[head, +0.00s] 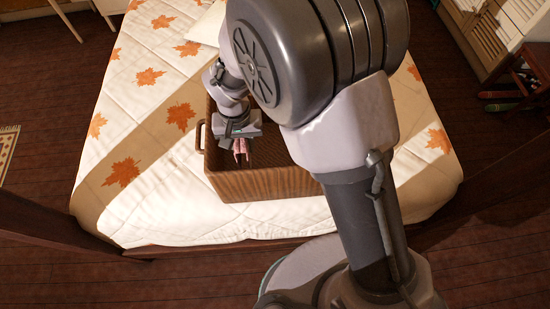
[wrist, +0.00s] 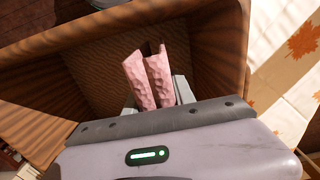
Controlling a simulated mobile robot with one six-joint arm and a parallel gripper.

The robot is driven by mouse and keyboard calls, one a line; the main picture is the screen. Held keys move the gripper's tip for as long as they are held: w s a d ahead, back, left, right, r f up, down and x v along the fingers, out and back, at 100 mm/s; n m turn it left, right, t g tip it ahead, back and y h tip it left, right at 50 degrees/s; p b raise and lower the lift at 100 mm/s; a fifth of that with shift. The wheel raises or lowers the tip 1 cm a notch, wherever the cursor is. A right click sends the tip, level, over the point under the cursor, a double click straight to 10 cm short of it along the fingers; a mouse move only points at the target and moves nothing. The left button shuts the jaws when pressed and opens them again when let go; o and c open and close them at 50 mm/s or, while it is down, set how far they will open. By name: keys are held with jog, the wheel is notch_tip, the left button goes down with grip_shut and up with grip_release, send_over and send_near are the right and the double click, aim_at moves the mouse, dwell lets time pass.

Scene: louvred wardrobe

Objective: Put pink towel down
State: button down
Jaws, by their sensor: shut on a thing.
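My gripper (head: 240,138) reaches down over a brown wicker basket (head: 265,185) on the bed. It is shut on the pink towel (head: 241,147), which shows just below the jaws. In the wrist view the pink towel (wrist: 151,78) stands between the two fingers of my gripper (wrist: 155,98), with the inside of the basket (wrist: 215,70) behind and around it. The towel is within the basket's opening; I cannot tell whether it touches the basket floor. My arm hides much of the basket's right and far side in the head view.
The basket stands on a bed (head: 150,75) with a cream quilt printed with orange leaves. A pale pillow (head: 208,25) lies behind the basket. A louvred wardrobe (head: 500,30) and a small dark stand (head: 530,80) are at the upper right. Quilt left of the basket is clear.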

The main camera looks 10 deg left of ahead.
jog(key=f+b, duration=0.2)
jog(key=f, duration=0.1)
jog(key=f+b, duration=0.2)
jog(key=f, duration=0.1)
jog(key=f+b, duration=0.3)
jog(key=f, duration=0.1)
jog(key=shift+s, duration=0.25)
jog(key=shift+d, duration=0.1)
jog(key=shift+f, duration=0.25)
jog(key=c, duration=1)
grip_release()
jog(key=shift+c, duration=0.2)
jog(key=shift+r, duration=0.1)
